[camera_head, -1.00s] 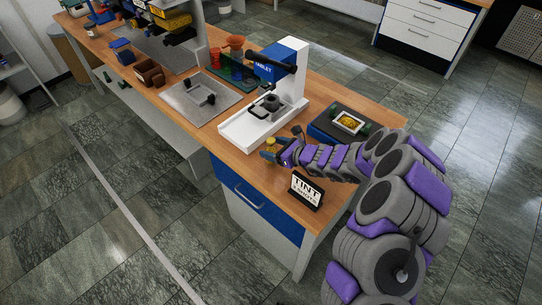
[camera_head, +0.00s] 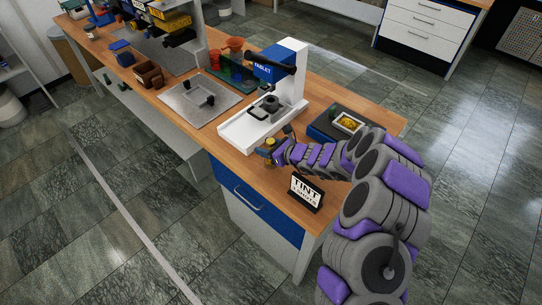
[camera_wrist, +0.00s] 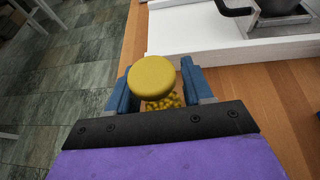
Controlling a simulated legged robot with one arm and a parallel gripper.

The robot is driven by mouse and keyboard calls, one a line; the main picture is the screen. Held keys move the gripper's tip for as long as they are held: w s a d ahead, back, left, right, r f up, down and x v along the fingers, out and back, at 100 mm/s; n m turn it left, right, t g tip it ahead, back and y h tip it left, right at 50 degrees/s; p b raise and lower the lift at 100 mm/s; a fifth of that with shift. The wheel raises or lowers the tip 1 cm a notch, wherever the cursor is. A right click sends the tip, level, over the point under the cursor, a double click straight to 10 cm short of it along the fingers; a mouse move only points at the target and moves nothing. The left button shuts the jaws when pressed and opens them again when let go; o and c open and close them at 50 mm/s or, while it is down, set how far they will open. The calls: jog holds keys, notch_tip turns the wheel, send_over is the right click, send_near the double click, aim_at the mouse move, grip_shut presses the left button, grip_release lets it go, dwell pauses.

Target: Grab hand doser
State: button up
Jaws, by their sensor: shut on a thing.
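The hand doser (camera_wrist: 153,77) has a round yellow top, and yellow grains show just below it in the wrist view. My gripper (camera_wrist: 160,92) has its two blue fingers on either side of the doser and is shut on it. In the head view my gripper (camera_head: 269,149) is over the near edge of the wooden bench, just in front of the white press. The doser (camera_head: 271,141) is a small yellow spot there.
The white and blue tablet press (camera_head: 264,117) stands just behind my gripper. A black sign reading TINT (camera_head: 305,190) stands at the bench's near right. A dark scale-like box with a yellow-filled tray (camera_head: 347,121) is at right. A grey plate (camera_head: 190,112) lies left.

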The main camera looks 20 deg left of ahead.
jog(key=shift+a, duration=0.15)
jog(key=shift+c, duration=1)
